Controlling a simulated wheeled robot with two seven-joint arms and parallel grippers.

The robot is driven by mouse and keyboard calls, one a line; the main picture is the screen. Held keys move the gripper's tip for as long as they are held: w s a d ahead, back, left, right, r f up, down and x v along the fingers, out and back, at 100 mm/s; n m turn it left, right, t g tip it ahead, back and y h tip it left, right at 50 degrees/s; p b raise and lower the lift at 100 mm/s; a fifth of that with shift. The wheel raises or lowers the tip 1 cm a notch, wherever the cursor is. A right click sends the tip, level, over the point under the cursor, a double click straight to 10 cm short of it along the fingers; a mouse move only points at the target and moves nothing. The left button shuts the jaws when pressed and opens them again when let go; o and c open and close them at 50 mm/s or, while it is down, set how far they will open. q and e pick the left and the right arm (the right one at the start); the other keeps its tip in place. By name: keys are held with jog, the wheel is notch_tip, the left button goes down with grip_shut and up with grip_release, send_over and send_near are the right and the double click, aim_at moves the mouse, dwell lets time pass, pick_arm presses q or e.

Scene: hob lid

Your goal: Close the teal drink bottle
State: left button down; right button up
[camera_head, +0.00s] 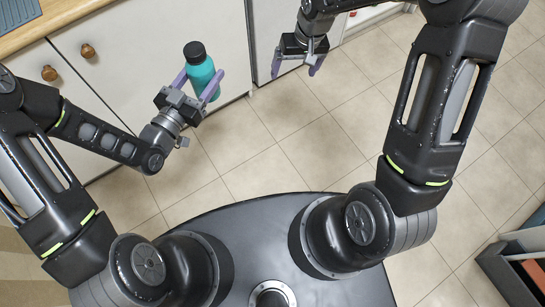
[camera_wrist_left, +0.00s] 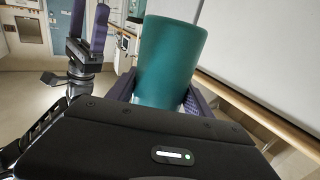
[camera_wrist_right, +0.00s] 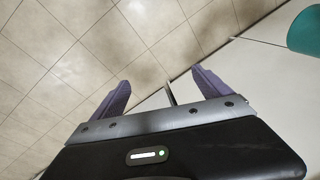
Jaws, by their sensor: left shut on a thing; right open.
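The teal drink bottle (camera_head: 202,80) has a black top (camera_head: 195,52) at its upper end in the head view. I cannot tell whether that top is fully seated. My left gripper (camera_head: 199,85) is shut on the bottle's body, with a purple finger on each side. The bottle's teal body (camera_wrist_left: 168,62) fills the middle of the left wrist view; its black top does not show there. My right gripper (camera_head: 296,66) is open and empty, to the right of the bottle and apart from it. The bottle's edge (camera_wrist_right: 305,30) shows at the right wrist view's upper right.
White cabinet doors (camera_head: 110,65) with round wooden knobs stand behind the bottle. A wooden counter edge (camera_head: 45,30) is at the upper left. A dark open box (camera_head: 505,275) stands at the lower right. The tiled floor (camera_head: 290,130) between the arms is clear.

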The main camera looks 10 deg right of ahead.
jog(key=s+a+f+y, duration=0.1)
jog(key=s+a+f, duration=0.3)
jog(key=s+f, duration=0.2)
jog(key=s+a+f, duration=0.4)
jog(key=s+f, duration=0.2)
jog(key=s, duration=0.3)
jog(key=s+a+f+m+y, duration=0.1)
jog(key=s+a+f, duration=0.3)
jog(key=s+f, duration=0.2)
jog(key=shift+s+y, duration=0.3)
jog(key=shift+s, duration=0.7)
pick_arm(q)
jog(key=shift+r, duration=0.1)
pick_arm(e)
jog(key=shift+r, duration=0.1)
